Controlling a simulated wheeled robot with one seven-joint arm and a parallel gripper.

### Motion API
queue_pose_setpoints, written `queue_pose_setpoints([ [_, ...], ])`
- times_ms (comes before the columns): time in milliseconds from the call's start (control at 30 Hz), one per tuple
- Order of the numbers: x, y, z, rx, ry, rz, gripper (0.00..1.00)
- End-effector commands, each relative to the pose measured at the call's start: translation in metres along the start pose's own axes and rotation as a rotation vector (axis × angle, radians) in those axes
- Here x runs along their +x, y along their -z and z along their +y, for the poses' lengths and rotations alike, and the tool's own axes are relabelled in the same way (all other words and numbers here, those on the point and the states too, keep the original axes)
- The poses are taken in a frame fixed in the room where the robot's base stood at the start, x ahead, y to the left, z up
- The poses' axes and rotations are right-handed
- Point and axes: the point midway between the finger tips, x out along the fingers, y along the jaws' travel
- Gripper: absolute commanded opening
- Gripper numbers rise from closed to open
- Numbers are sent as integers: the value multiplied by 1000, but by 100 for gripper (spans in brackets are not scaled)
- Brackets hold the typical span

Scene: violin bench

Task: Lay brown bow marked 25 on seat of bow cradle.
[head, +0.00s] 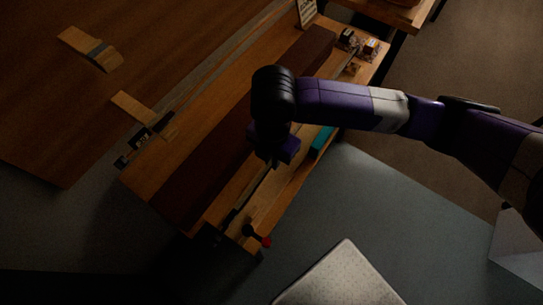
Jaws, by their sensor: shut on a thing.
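My gripper (275,163) is over the middle of the wooden bench, pointing down, below the dark wrist of my purple arm. It is shut on a thin stick, which appears to be the brown bow (244,199). The bow runs along the bench, slanting from lower left towards upper right. My gripper and arm hide its middle, and the number on it cannot be read. I cannot make out the bow cradle or its seat for sure, nor whether the bow touches anything below.
A dark brown strip (205,172) runs along the bench. A teal item (321,138) is right of my gripper. A red-knobbed part (263,240) is at the near end. Small items (370,48) and a card (307,12) are at the far end. A speckled white panel (340,276) is in front.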

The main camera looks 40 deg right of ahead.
Motion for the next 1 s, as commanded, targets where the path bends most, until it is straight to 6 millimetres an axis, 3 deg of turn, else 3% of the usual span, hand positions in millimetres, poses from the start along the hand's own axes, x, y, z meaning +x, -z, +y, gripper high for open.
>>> queue_pose_setpoints([
  [600, 59, 0, 0, 0, 0, -1, 0],
  [1000, 66, 0, 0, -1, -1, 0, 0],
])
